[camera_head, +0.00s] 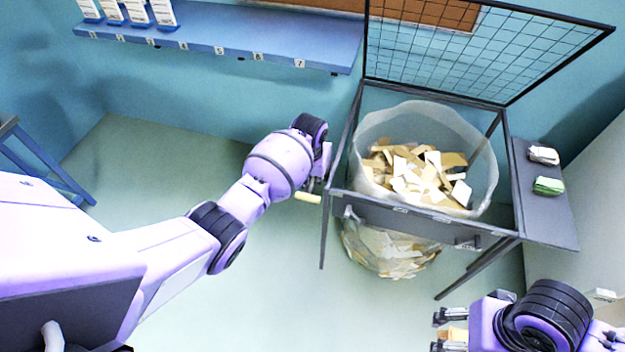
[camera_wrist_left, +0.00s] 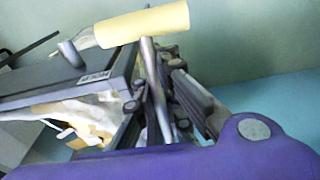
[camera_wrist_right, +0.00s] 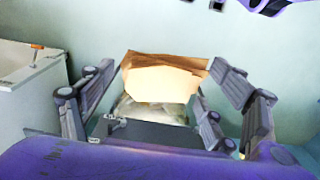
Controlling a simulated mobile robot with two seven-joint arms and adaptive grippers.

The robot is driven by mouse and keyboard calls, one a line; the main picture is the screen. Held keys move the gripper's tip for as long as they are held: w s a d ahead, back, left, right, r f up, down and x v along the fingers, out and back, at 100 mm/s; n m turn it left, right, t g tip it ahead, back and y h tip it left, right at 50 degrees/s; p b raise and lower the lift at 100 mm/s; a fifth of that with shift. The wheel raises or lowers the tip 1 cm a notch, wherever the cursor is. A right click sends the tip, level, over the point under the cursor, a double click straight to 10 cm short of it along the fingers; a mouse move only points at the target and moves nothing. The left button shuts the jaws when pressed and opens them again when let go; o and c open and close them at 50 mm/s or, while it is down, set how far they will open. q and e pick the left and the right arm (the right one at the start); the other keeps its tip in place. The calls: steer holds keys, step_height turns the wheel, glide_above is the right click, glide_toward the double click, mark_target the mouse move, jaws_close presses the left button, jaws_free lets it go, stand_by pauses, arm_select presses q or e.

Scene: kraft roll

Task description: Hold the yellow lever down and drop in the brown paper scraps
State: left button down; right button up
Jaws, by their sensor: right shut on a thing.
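The yellow lever (camera_head: 307,197) sticks out at the left of the grey frame stand, and its yellow grip on a metal rod shows large in the left wrist view (camera_wrist_left: 140,25). My left gripper (camera_head: 325,170) is at the lever, its fingers close to the rod; I cannot tell whether they grip it. My right gripper (camera_head: 447,329) is shut on brown paper scraps (camera_wrist_right: 163,78), held at the lower right, in front of the stand and apart from it. A clear bag (camera_head: 478,165) in the stand holds many brown and white scraps (camera_head: 415,178). The mesh lid (camera_head: 470,50) stands raised.
A grey side shelf (camera_head: 545,215) on the stand's right bears a white bundle (camera_head: 543,155) and a green-and-white bundle (camera_head: 548,186). A blue wall shelf (camera_head: 240,35) with numbered places is at the back left. The space above the open bag is clear.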

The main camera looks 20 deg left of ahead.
arm_select(q)
steer(key=shift+w+d+r, duration=0.15)
steer(key=shift+d+r, duration=0.05)
steer(key=shift+d, duration=0.2)
steer(key=shift+r, duration=0.15)
steer(key=shift+w+r, duration=0.1)
steer(key=shift+r, duration=0.25)
steer(key=shift+w+r, duration=0.2)
steer(key=shift+r, duration=1.75)
steer(key=shift+a, duration=0.1)
steer(key=shift+r, duration=0.1)
steer(key=c, duration=1.8)
jaws_free()
steer(key=shift+s, duration=0.25)
steer(key=shift+o, duration=0.2)
steer(key=shift+a+f, duration=0.1)
steer(key=shift+f, duration=0.2)
steer(key=shift+s, duration=0.1)
